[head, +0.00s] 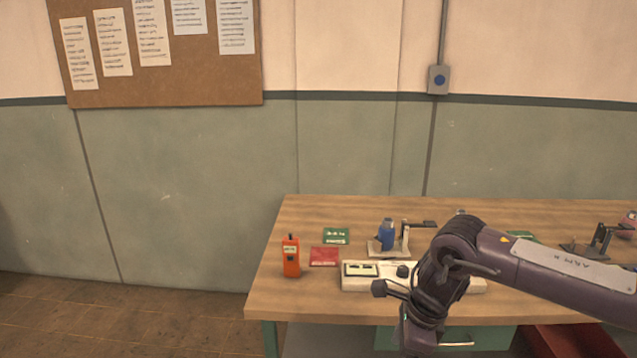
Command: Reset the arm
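My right arm comes in from the right edge over the wooden table (330,222). It bends down at its wrist, in front of a white box-like device (357,283). My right gripper (412,318) hangs at the table's front edge, seen side-on against dark arm parts. I cannot tell whether its fingers are open or shut, and no held object is visible. My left arm and gripper are not in view.
On the table stand an orange handheld device (291,257), a red card (324,257), a green card (336,236) and a blue object (387,235) on a small stand. A metal stand (600,241) is at the right. The floor (130,320) at left is clear.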

